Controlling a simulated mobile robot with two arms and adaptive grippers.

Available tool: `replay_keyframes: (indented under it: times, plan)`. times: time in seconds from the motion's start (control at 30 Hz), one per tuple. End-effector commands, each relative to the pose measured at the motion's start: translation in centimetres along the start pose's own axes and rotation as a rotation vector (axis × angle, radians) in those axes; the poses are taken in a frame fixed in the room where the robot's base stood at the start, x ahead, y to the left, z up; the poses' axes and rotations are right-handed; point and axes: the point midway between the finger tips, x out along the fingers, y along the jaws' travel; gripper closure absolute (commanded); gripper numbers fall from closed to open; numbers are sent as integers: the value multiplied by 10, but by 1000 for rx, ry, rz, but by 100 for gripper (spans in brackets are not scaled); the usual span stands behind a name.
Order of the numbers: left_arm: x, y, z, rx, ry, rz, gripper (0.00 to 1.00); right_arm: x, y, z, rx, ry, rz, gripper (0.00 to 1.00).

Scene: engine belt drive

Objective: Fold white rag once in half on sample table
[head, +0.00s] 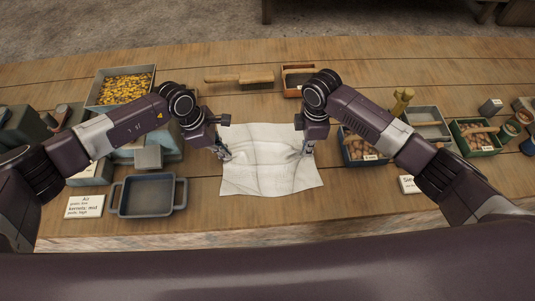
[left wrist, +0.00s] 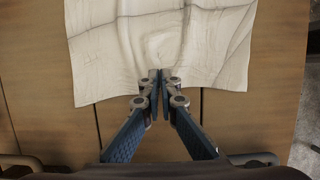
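The white rag (head: 268,172) lies spread on the wooden sample table (head: 250,215), with light creases and slightly wavy edges. My left gripper (head: 224,155) is at the rag's left edge, and my right gripper (head: 306,150) is at its right edge. In the left wrist view the left fingertips (left wrist: 160,74) are together at the near edge of the rag (left wrist: 150,35), with cloth bunched just beyond them. The left gripper looks shut on that edge. The right fingertips are small and close to the cloth, so their grip is hard to make out.
A grey two-handled tray (head: 147,197) and a label card (head: 84,207) stand left of the rag. A bin of yellow kernels (head: 123,88) is at the back left. A wooden-handled brush (head: 240,78) lies behind. Several sample bins, including a green one (head: 474,138), stand at right.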

Motion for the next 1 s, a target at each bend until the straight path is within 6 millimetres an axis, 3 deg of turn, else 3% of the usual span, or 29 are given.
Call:
replay_keyframes:
  times: [0.63,1.0]
  plan:
    - [2,-2,-2,-2,5,-5,100,3,-3,1,0,-3,-7,100]
    - [-19,-1,5,-1,3,-3,100,-20,-1,0,0,-2,-4,100]
